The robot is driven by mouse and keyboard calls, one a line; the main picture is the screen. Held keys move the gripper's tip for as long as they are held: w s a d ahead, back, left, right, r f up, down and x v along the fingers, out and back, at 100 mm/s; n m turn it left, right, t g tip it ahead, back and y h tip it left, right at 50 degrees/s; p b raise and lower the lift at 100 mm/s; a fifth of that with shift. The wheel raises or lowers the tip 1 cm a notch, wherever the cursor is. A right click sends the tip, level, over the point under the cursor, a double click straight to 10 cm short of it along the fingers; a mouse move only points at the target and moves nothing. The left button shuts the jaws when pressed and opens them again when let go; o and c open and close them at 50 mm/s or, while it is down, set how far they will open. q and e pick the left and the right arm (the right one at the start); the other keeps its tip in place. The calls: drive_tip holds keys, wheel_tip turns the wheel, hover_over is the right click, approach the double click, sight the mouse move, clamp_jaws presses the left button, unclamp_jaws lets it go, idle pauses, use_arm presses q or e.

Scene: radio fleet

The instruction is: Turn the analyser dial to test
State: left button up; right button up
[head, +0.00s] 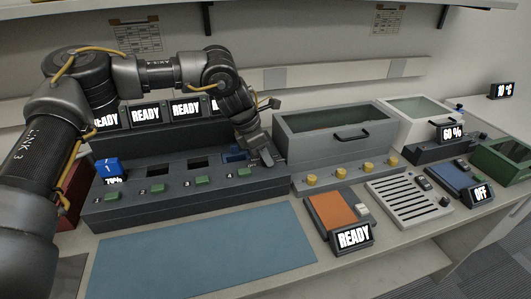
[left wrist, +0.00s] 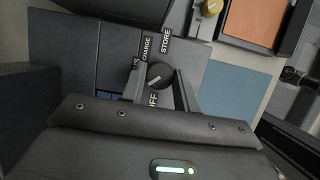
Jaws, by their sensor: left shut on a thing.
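A dark round dial (left wrist: 160,75) shows in the left wrist view between my left gripper's fingers (left wrist: 160,88). Labels around it read STORE, CHARGE and OFF, and another label is partly hidden behind a finger. A pale pointer mark shows on the dial face, though its exact setting is hard to tell. In the head view my left gripper (head: 262,155) points down at the right end of the long dark charging bank (head: 150,210) and hides the dial. It is shut on the dial. My right gripper is out of view.
A blue block marked 1 (head: 108,167) sits at the bank's left end. A grey lidded bin (head: 335,145) stands just right of my gripper, with several yellow knobs in front. An orange pad (head: 335,210) has a READY display. The blue mat (head: 205,250) is clear.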

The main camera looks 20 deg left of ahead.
use_arm(q)
drive_tip(key=shift+w+r, duration=0.1)
drive_tip(key=o, duration=1)
drive_tip(key=shift+c, duration=0.2)
drive_tip(key=shift+a+r, duration=0.15)
drive_tip(key=shift+r, duration=0.25)
drive_tip(key=v, duration=0.9)
drive_tip(key=shift+r, duration=0.35)
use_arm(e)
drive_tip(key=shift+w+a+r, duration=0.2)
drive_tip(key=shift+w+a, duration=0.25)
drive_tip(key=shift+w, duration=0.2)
use_arm(q)
drive_tip(key=shift+a, duration=0.15)
